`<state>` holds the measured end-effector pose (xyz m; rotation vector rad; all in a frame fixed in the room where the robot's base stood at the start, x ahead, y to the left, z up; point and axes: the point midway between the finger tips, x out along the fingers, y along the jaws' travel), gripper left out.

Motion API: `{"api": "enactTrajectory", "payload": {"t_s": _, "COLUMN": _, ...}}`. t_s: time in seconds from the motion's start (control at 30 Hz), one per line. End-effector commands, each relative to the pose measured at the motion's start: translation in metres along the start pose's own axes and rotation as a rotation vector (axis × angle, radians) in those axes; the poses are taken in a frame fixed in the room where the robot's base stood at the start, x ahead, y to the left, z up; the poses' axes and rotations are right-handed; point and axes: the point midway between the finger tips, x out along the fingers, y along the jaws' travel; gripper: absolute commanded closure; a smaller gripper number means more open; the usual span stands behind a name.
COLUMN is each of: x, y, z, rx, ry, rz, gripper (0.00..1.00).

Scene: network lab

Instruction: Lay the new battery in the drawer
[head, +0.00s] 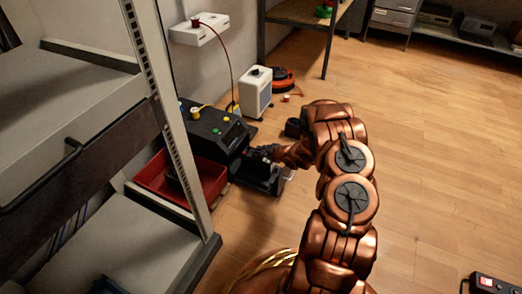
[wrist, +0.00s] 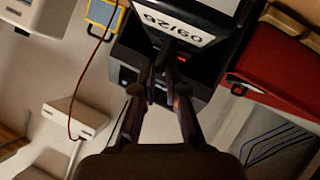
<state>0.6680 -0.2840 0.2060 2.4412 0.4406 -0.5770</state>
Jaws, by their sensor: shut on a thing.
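A dark battery with a white label reading 09/26 upside down (wrist: 180,25) is at the top of the wrist view. In the head view my gripper (head: 270,156) is low over the open drawer (head: 258,180) of a black power unit (head: 213,128) on the floor. The unit's dark front also shows in the wrist view (wrist: 128,74). The battery is hard to make out in the head view, and I cannot tell whether it touches the drawer floor.
A red tray (head: 207,178) lies left of the drawer, beside a grey shelf rack (head: 180,130) with a slotted upright. A white box (head: 256,92) stands behind the unit. A red cable (head: 228,60) hangs from a white wall box (head: 200,29).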

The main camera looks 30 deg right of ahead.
Motion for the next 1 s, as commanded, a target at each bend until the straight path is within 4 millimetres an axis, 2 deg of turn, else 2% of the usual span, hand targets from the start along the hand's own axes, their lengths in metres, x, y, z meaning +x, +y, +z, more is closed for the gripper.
{"api": "enactTrajectory", "payload": {"t_s": 0.6, "x": 0.017, "y": -0.014, "z": 0.022, "rx": -0.004, "ry": 0.004, "rz": 0.002, "gripper": 1.0}}
{"api": "enactTrajectory", "payload": {"t_s": 1.0, "x": 0.019, "y": -0.016, "z": 0.025, "rx": -0.004, "ry": 0.004, "rz": 0.002, "gripper": 1.0}}
